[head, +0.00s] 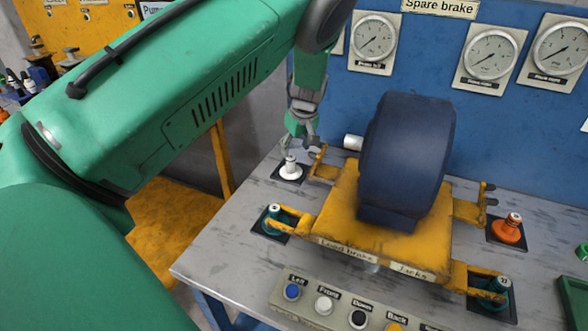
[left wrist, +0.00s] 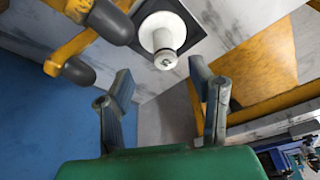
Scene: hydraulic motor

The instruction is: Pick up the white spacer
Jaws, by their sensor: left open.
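The white spacer (head: 290,168) stands upright on a dark square pad at the back left of the grey table. It has a wide base and a narrower post with a dark mark on top. My left gripper (head: 297,143) is just above and close to the spacer in the head view. In the left wrist view the spacer (left wrist: 162,39) lies beyond the open fingertips of my left gripper (left wrist: 157,80), roughly in line with the gap between them. Nothing is between the fingers. My right gripper is not in view.
A yellow fixture (head: 335,215) carrying a dark blue block (head: 408,150) stands right of the spacer, its arm close by. Teal spacers (head: 272,220) and an orange one (head: 508,228) stand around it. A button panel (head: 340,305) is in front; a blue gauge wall (head: 480,110) is behind.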

